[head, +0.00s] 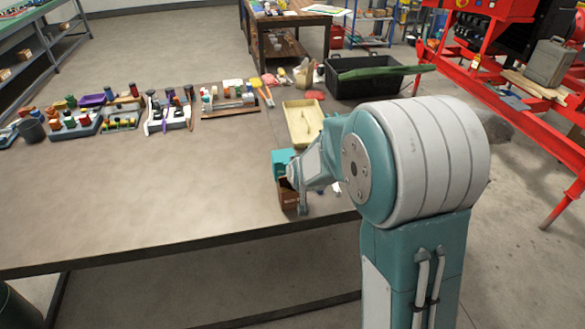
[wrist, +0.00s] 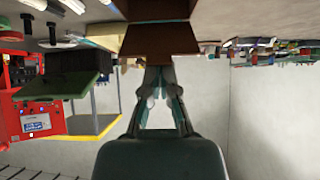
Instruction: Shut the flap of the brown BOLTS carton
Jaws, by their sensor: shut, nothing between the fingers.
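The brown carton (head: 288,196) stands on the table near its front edge, in the middle of the head view. Its upper part looks dark, and my arm partly covers it. I cannot read a label or make out the flap clearly. In the wrist view the carton (wrist: 158,45) is a brown block at the top middle, straight beyond the fingertips. My gripper (wrist: 158,72) is shut and empty, its fingertips close to the carton; I cannot tell if they touch. In the head view my gripper (head: 303,205) shows small, right beside the carton.
The table (head: 150,190) is clear to the left of the carton. A yellow tray (head: 301,122) lies behind it. Racks of small coloured items line the table's far side. A black crate (head: 362,76) and a red frame (head: 470,70) stand beyond, at right.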

